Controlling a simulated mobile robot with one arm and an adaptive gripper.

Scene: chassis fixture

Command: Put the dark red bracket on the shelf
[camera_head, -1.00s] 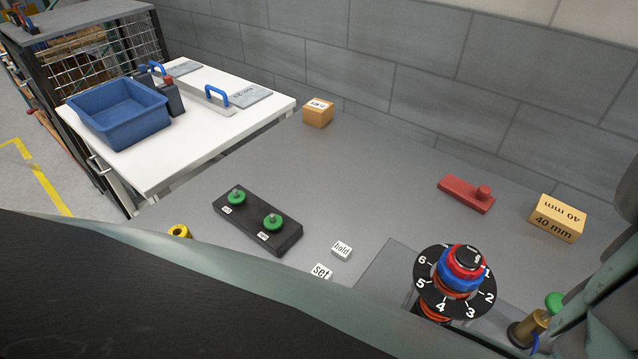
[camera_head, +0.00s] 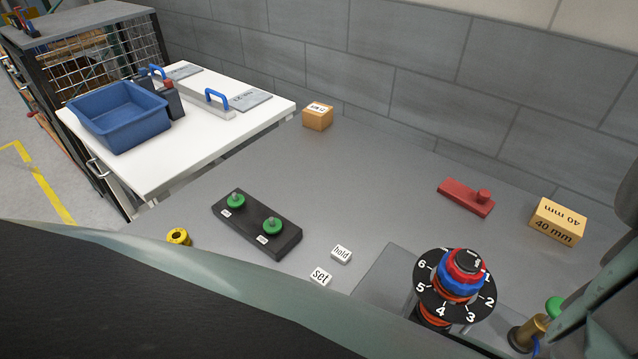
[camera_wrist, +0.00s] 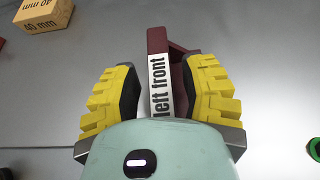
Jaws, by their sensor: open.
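The dark red bracket (camera_wrist: 157,40) is in the wrist view, with a white label reading "left front" along its upright part. A short arm of it reaches to the right near the top. My gripper (camera_wrist: 164,68) has its two yellow ribbed fingers on either side of the bracket. It is open, with the bracket between the fingers; whether either finger touches it I cannot tell. The bracket's near end is hidden behind my gripper body. I cannot make out this bracket in the head view, where my arm covers the foreground. No shelf is clearly identifiable.
A "40 mm" block (camera_head: 558,221) and a red part with a knob (camera_head: 466,197) lie on the grey bench at right. A numbered dial (camera_head: 455,285) and a black base with green knobs (camera_head: 257,223) stand nearer. A blue bin (camera_head: 118,115) is on the white table.

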